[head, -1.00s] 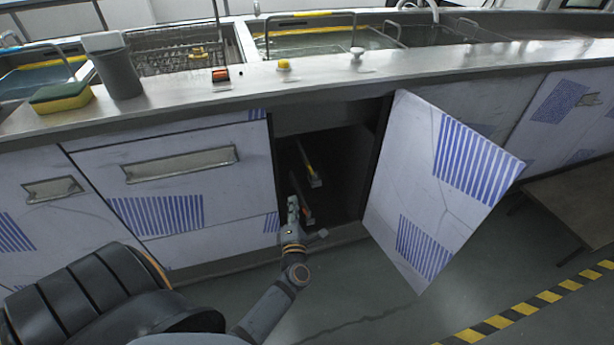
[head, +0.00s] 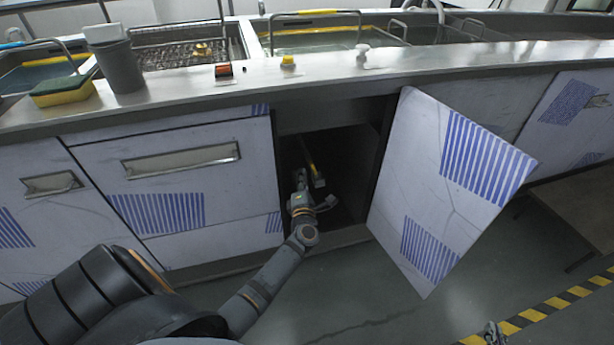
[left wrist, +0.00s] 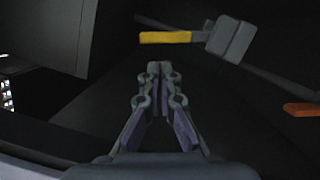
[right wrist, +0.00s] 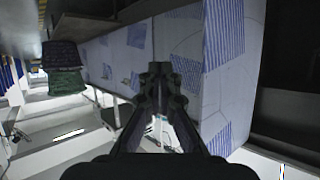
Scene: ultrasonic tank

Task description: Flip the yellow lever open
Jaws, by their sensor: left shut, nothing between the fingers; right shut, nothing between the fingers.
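The yellow lever (head: 307,158) is inside the open, dark cabinet under the counter. In the left wrist view the yellow lever (left wrist: 166,37) lies sideways, joined to a grey valve body (left wrist: 232,40) on a pipe. My left gripper (head: 299,178) reaches into the cabinet, shut and empty. In the left wrist view its fingertips (left wrist: 160,68) show just below the lever, apart from it in the picture; the depth gap is unclear. My right gripper (right wrist: 160,70) is shut and empty outside the cabinet; a small part of it shows at the head view's bottom edge (head: 494,333).
An orange lever (left wrist: 302,108) is at the right in the left wrist view. The cabinet door (head: 450,185) stands open to the right of the opening. A drawer front (head: 180,165) is left of it. The counter (head: 330,75) runs above. The floor in front is clear.

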